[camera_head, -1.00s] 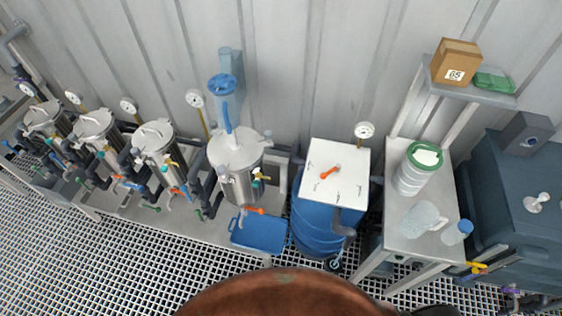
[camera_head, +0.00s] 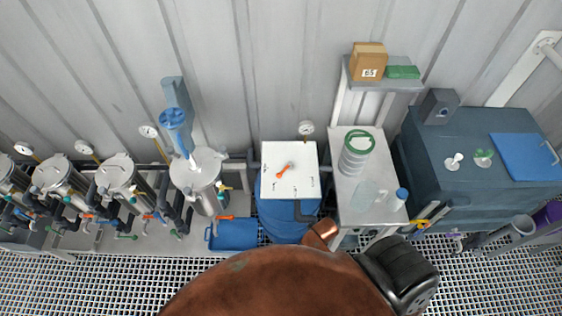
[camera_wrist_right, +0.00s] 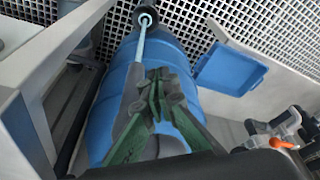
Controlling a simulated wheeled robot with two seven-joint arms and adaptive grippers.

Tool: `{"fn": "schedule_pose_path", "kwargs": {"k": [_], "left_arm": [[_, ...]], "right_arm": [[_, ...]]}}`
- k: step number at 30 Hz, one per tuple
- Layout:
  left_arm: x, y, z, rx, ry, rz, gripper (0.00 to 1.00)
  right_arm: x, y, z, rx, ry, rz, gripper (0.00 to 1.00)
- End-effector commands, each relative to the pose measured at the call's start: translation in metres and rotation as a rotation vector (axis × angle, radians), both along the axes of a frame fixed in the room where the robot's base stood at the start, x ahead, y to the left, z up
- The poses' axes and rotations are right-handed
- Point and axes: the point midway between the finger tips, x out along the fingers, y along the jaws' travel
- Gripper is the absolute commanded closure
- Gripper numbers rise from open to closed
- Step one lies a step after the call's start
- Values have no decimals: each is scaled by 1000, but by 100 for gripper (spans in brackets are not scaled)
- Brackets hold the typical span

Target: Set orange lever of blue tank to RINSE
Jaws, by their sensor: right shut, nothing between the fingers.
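The blue tank (camera_head: 283,219) stands in the middle of the head view. A white panel (camera_head: 304,184) covers its top. The orange lever (camera_head: 284,170) lies on the panel, slanting from upper right to lower left. The small marks around it are too small to read. In the right wrist view the blue tank's curved wall (camera_wrist_right: 107,105) shows behind my right gripper (camera_wrist_right: 160,82). Its green-lined fingers are shut and empty; contact with the tank cannot be judged. The orange lever on the panel is not seen there. My left gripper is not in view.
A steel vessel (camera_head: 198,180) and blue bin (camera_head: 235,234) stand left of the tank. A metal table (camera_head: 350,207) with a green-rimmed container (camera_head: 356,155) stands right. A dark tank (camera_head: 460,140) is farther right. Another orange handle (camera_wrist_right: 281,143) shows at right in the wrist view.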

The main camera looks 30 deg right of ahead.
Motion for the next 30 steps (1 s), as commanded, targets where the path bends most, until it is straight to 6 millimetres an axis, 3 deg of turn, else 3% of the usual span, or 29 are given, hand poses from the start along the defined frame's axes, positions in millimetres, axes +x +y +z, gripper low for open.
{"fn": "schedule_pose_path", "kwargs": {"k": [1,9,12,23,30], "left_arm": [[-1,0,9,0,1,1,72],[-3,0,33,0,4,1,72],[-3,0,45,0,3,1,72],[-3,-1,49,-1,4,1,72],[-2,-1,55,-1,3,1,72]], "right_arm": [[4,0,24,0,-10,1,100],[15,-1,116,-3,-38,10,100],[32,0,154,0,-53,36,100],[114,-2,154,20,-47,136,100],[199,-15,172,31,-54,201,100]]}}
